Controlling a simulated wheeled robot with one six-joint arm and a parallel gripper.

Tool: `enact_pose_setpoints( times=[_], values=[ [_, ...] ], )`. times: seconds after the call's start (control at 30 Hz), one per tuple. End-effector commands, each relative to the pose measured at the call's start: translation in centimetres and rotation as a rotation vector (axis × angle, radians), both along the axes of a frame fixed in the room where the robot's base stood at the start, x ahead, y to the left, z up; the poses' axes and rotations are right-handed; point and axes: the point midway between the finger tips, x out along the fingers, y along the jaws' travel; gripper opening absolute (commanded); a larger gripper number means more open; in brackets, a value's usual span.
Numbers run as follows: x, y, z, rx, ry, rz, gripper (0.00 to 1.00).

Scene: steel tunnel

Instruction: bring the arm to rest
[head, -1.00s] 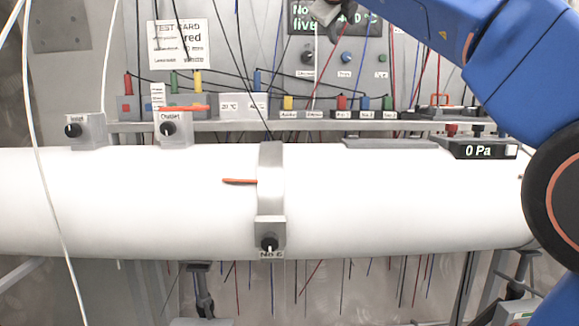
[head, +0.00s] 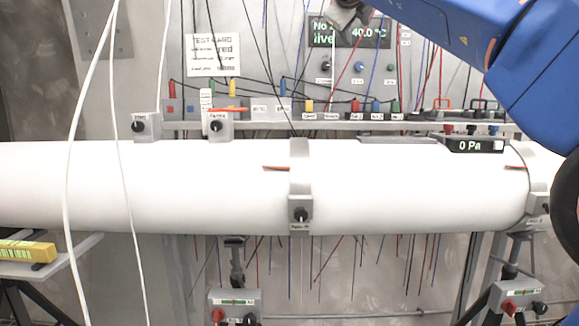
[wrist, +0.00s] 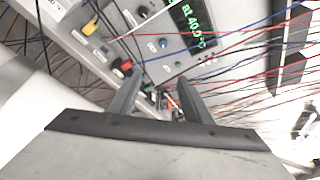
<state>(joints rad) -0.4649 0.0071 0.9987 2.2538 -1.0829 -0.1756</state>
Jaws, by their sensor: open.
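My blue arm comes in from the upper right of the head view. In that view only a grey part of its end shows at the top edge, in front of the display panel. In the wrist view my gripper (wrist: 155,100) has its two grey fingers spread apart with nothing between them. Past the fingers are a green-lettered display (wrist: 193,22) and a panel with knobs and sockets. The fingertips look clear of the panel, though the exact gap cannot be told.
A thick white pipe (head: 400,185) with grey clamps (head: 300,160) runs across the head view. A shelf (head: 270,126) behind it holds colored sockets. Loose wires hang around the panel. White cables (head: 75,200) hang at left, near a yellow object (head: 28,251) on a ledge.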

Motion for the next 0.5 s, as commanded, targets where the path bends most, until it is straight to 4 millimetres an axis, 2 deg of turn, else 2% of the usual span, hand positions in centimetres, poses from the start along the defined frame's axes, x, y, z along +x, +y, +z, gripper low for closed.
enact_pose_setpoints(
  times=[0.27,0.5],
  values=[
    [-0.4,-2.4,1.5,-0.120,-0.089,-0.015,0.45],
    [-1.5,-4.6,3.2,-0.302,-0.199,-0.007,0.45]
  ],
)
